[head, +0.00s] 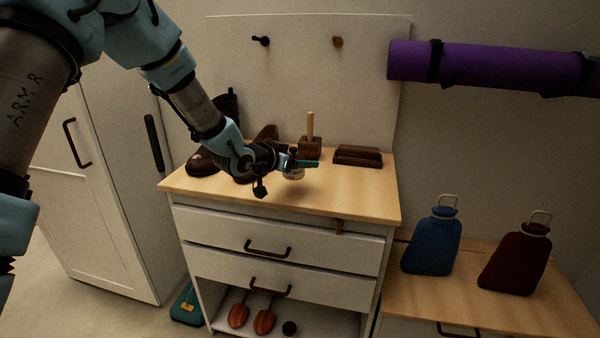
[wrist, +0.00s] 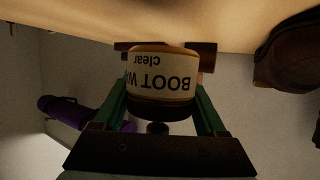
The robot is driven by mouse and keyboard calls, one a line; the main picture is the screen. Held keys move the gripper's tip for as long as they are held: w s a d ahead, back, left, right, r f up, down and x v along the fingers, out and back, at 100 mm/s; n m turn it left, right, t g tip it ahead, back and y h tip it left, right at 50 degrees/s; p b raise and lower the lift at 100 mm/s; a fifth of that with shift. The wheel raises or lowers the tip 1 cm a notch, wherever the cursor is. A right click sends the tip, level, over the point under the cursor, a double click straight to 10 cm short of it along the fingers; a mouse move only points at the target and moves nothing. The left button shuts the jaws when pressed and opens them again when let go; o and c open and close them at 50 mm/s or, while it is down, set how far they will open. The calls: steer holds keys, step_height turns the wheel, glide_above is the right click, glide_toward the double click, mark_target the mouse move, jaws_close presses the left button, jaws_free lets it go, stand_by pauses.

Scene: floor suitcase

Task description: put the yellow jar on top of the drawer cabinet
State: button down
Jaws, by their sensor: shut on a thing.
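My gripper (head: 303,164) is over the top of the drawer cabinet (head: 352,192). It is shut on a small jar (head: 293,175) with a cream label. In the wrist view the jar (wrist: 163,76) sits between the two green fingers, with an amber-yellow band at its edges and a dark lid. Its label reads "BOOT W…" and "clear", upside down in that picture. The jar looks upright, close above the wooden top with a shadow below it. I cannot tell whether its base touches the wood.
On the cabinet top are dark boots (head: 203,163), a wooden block with an upright handle (head: 310,148) and a brown brush-like block (head: 358,155) at the back. The front right is clear. A purple roll (head: 480,65) hangs right.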

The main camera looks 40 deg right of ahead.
mark_target(300, 185)
steer(key=shift+f, duration=2.1)
steer(key=shift+f, duration=0.15)
jaws_free()
